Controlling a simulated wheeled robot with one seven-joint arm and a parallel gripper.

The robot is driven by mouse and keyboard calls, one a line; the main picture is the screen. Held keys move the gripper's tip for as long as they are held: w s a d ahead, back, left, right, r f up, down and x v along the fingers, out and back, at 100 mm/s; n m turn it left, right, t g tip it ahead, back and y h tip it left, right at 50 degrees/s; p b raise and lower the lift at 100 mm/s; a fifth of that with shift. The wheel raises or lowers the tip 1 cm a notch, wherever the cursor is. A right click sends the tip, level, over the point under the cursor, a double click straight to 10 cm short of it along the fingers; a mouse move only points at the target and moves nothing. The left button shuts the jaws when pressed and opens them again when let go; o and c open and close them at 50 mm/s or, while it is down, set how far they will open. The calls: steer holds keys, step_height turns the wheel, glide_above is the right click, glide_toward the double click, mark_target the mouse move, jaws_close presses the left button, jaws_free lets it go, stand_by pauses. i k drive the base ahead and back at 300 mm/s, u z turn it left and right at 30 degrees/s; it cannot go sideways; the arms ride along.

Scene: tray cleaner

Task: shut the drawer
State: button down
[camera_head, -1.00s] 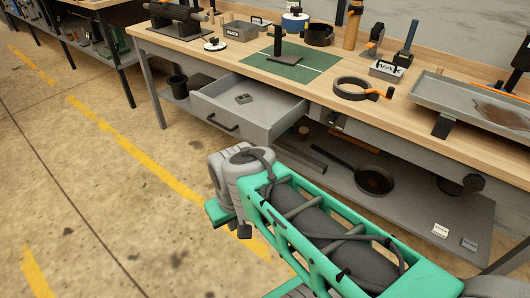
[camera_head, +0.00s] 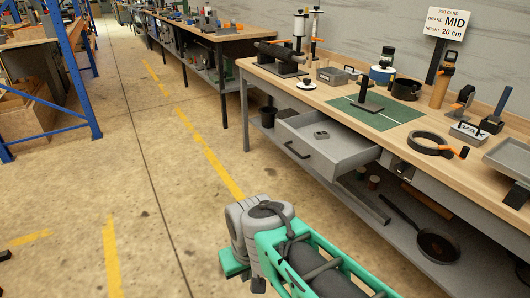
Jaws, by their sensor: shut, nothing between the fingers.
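The grey drawer (camera_head: 346,157) under the workbench is pulled open toward the aisle. Its dark bar handle (camera_head: 297,151) is on the front panel (camera_head: 291,148). A small grey block (camera_head: 321,134) lies inside the drawer. My green and grey arm reaches in from the bottom of the picture, in front of the drawer and lower. My gripper's fingers cannot be made out; only arm parts show. The arm appears apart from the drawer.
The workbench top (camera_head: 310,93) carries a green mat (camera_head: 374,112), clamps and a job card (camera_head: 447,22). A pan (camera_head: 437,243) lies on the lower shelf. A blue rack (camera_head: 75,80) stands at left. The floor before the drawer is open.

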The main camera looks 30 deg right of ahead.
mark_target(346, 150)
steer(key=u, duration=0.6)
steer(key=i, duration=1.6)
steer(key=z, duration=0.55)
